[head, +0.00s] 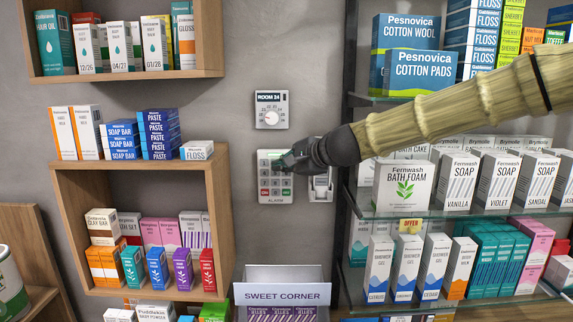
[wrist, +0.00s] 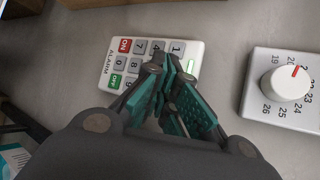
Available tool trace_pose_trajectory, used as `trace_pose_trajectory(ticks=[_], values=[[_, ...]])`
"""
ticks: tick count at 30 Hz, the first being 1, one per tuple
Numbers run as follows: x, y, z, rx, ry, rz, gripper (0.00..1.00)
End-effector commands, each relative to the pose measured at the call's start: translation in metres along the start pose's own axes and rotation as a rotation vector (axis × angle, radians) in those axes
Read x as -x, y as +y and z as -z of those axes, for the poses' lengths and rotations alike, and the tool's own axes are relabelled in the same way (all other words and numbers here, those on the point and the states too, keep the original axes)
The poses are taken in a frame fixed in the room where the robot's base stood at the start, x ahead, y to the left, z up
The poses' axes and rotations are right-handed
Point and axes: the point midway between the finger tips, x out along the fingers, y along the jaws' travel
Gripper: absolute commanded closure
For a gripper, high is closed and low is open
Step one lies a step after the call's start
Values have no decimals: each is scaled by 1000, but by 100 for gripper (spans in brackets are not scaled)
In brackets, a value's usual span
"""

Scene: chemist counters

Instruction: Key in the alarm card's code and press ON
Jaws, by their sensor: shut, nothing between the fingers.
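The white alarm keypad (head: 263,169) is on the grey wall, labelled ALARM below its keys. In the wrist view the keypad (wrist: 195,50) shows a red ON key (wrist: 125,45), a green OFF key (wrist: 116,82), number keys and a greenish display. My gripper (head: 288,160) is shut and empty, with its tips over the keypad's upper right part. In the wrist view the gripper (wrist: 163,72) hides several keys; I cannot tell whether it touches one. No readable alarm code shows.
A dial marked ROOM 24 (head: 271,110) is above the keypad. A small white fixture (head: 321,187) is right of it, partly behind my gripper. Wooden shelves (head: 140,165) stand left and glass shelves (head: 450,214) right, both full of boxes. A SWEET CORNER box (head: 282,294) is below.

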Motion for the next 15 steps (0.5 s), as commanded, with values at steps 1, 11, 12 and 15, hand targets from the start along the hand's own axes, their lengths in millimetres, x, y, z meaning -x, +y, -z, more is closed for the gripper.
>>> trace_pose_trajectory(ticks=[1, 11, 12, 15], values=[[0, 0, 0, 0, 0, 0, 100], [-4, -4, 2, 0, 0, 0, 100], [-4, -4, 2, 0, 0, 0, 100], [-6, -5, 3, 0, 0, 0, 100]])
